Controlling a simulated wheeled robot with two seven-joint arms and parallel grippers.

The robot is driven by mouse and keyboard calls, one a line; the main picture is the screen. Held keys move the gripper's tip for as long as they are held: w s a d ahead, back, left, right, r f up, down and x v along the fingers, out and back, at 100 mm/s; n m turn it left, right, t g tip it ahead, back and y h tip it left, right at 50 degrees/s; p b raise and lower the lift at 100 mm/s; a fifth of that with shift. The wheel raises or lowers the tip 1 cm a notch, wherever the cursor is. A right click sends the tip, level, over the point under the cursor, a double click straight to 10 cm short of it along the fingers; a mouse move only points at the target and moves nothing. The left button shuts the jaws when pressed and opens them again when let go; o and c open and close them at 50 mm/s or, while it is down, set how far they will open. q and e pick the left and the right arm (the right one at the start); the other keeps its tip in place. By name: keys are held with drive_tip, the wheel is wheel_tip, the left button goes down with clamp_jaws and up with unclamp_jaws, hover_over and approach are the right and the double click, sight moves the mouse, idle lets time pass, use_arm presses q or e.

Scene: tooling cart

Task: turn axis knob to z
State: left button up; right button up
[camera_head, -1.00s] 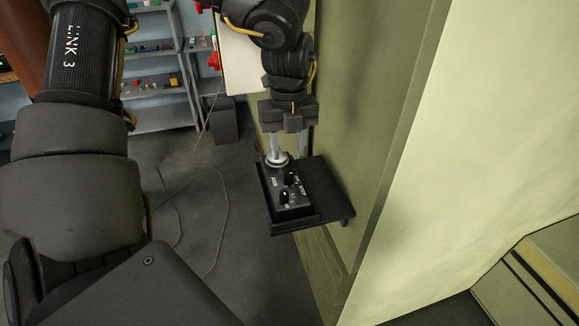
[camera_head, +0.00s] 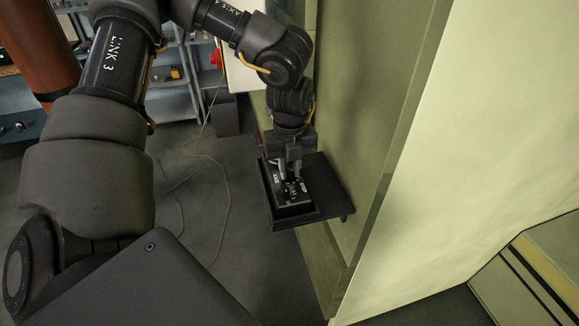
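A small black control pendant (camera_head: 294,209) with white markings lies in a dark tray (camera_head: 312,217) fixed to the side of the green machine. My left gripper (camera_head: 287,172) points down at the far half of the pendant, with its fingers at or just above the knobs. A light finger shows on the left and a darker part on the right. Whether the fingers touch or grip a knob I cannot tell. The gripper hides part of the pendant's top, and the lettering is too small to read. My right gripper is out of view.
The green machine wall (camera_head: 375,130) rises close to the right of the tray. A grey shelf unit (camera_head: 170,95) and a dark bin (camera_head: 226,114) stand at the back. A thin cable (camera_head: 228,205) lies on the open floor left of the tray.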

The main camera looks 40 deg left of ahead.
use_arm(q)
clamp_jaws()
drive_tip(key=shift+f+b, duration=0.1)
drive_tip(key=shift+b, duration=0.3)
drive_tip(key=m+b, duration=0.5)
drive_tip(key=b, duration=0.2)
drive_tip(key=shift+a+f, duration=0.1)
drive_tip(key=shift+f, duration=0.05)
drive_tip(key=m+b, duration=0.2)
drive_tip(key=m, duration=0.2)
drive_tip(key=m+b, duration=0.1)
drive_tip(key=m, duration=0.1)
drive_tip(key=shift+a+r+m, duration=0.1)
drive_tip(key=shift+r+m, duration=0.1)
drive_tip(key=shift+m, duration=0.1)
drive_tip(key=m, duration=0.3)
drive_tip(key=shift+m, duration=0.4)
drive_tip(key=m, duration=0.4)
drive_tip(key=shift+a, duration=0.1)
drive_tip(key=shift+m, duration=2.2)
